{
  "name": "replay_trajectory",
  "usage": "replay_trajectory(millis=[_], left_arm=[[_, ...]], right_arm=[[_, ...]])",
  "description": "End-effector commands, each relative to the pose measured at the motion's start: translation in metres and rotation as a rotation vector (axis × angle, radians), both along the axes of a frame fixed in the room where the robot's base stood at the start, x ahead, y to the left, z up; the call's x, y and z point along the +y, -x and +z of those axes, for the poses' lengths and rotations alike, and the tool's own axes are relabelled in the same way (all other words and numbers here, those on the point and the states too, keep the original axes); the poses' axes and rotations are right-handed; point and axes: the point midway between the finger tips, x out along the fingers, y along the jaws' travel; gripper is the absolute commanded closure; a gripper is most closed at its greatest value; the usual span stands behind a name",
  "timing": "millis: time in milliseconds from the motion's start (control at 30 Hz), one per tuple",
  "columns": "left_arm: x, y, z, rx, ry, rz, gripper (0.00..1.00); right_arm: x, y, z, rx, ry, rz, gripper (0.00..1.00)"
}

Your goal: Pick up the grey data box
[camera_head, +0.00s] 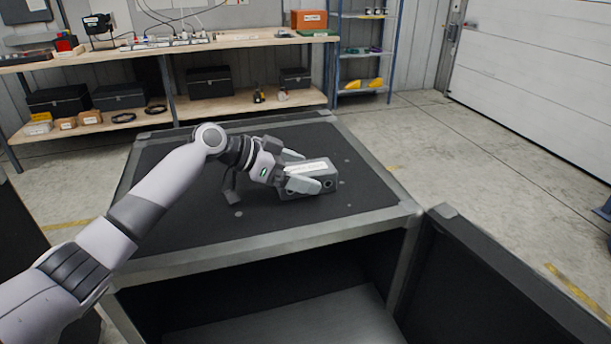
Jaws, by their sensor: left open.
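The grey data box (318,169) is a small grey block with a pale top strip and dark round marks on its near side. It lies on the black top of a metal-framed case (185,224), right of the middle. My left gripper (299,170) reaches in from the left and is open, with one finger at the box's far side and one at its near side. The fingers overlap part of the box, and I cannot tell whether they touch it. My right gripper is not in view.
The case has an open dark front below its top, and an open dark panel (475,285) stands at the right. A wooden workbench (240,40) with black boxes on its lower shelf stands behind. A blue shelf rack (365,50) is beside it. Bare floor lies at the right.

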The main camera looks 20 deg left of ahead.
Motion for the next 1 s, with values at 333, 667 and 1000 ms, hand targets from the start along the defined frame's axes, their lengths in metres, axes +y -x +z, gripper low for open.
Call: replay_trajectory(millis=[333, 667, 1000], left_arm=[[0.001, 0.000, 0.000, 0.000, 0.000, 0.000, 0.66], [0.001, 0.000, 0.004, -0.005, 0.004, 0.001, 0.85], [0.001, -0.001, 0.039, -0.012, 0.004, 0.001, 0.85]], right_arm=[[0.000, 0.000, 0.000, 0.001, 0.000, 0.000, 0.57], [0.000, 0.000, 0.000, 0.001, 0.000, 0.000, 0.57], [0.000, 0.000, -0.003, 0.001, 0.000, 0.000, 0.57]])
